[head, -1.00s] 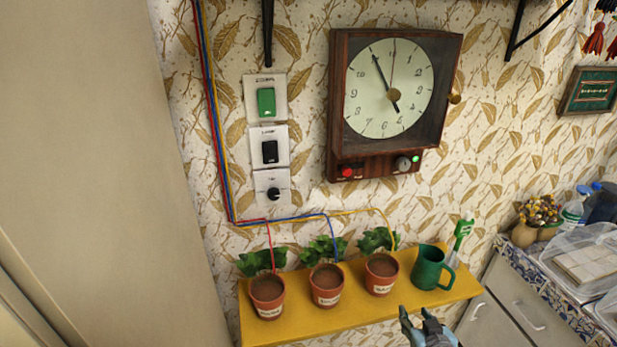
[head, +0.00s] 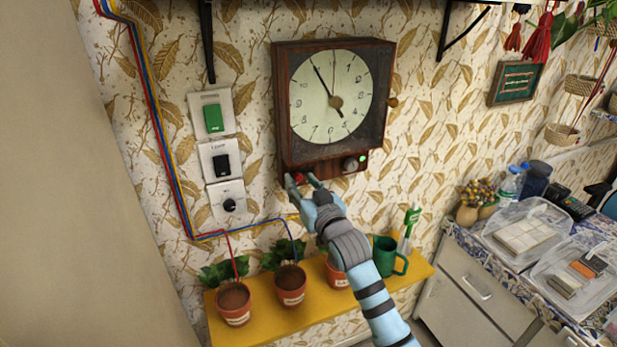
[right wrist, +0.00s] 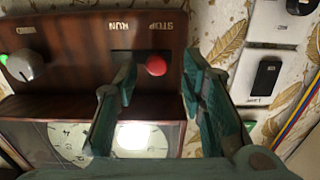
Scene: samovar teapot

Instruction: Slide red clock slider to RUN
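The wooden wall clock (head: 284,110) has a red slider (head: 299,177) at the lower left of its base. The right wrist view, which sees the clock upside down, shows the red slider knob (right wrist: 156,66) at the STOP end of a dark slot; the RUN label (right wrist: 117,27) is at the slot's other end. My right gripper (head: 303,181) is raised at the clock base. In the wrist view its two fingers (right wrist: 160,78) are apart, on either side of the knob; I see no clear contact. My left gripper is not in view.
A grey knob (head: 351,164) and a green light sit on the clock base's right side. Wall switches (head: 221,166) are to the left. Below, a yellow shelf (head: 262,325) holds potted plants and a green mug (head: 388,257). A cluttered counter stands at right.

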